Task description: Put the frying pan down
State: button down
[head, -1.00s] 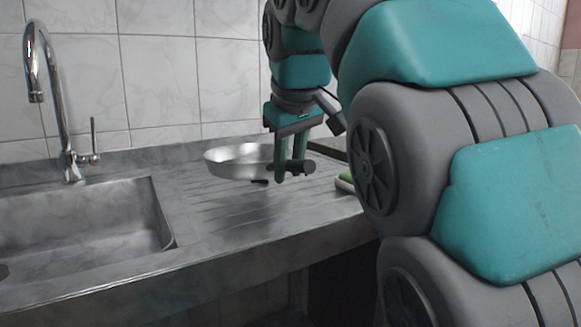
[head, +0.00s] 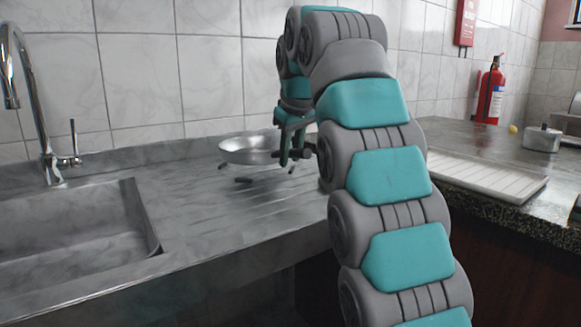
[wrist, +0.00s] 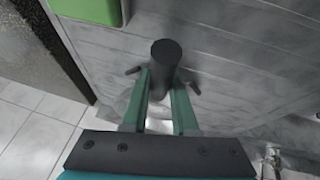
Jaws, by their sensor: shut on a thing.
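The frying pan (head: 252,148) is a shallow, shiny metal pan with a dark handle. In the head view it is over the grooved steel drainboard (head: 215,205), right of the sink, and looks roughly level. I cannot tell for sure whether its base touches the board. My gripper (head: 291,163) points down and is shut on the handle, at the pan's right side. In the wrist view the dark round handle (wrist: 166,54) stands between the fingers of my gripper (wrist: 162,80). Most of the pan is hidden there by the fingers and the palm.
The sink basin (head: 70,235) and tap (head: 30,90) are at left. A green object (wrist: 88,8) shows in the wrist view's top left. A white ridged tray (head: 490,178) and fire extinguisher (head: 490,92) are at right.

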notch_tip(320, 180, down, 2)
jog(key=shift+f+b, duration=0.15)
jog(key=shift+b, duration=0.8)
jog(key=shift+f, duration=0.6)
jog(key=c, duration=0.7)
grip_release()
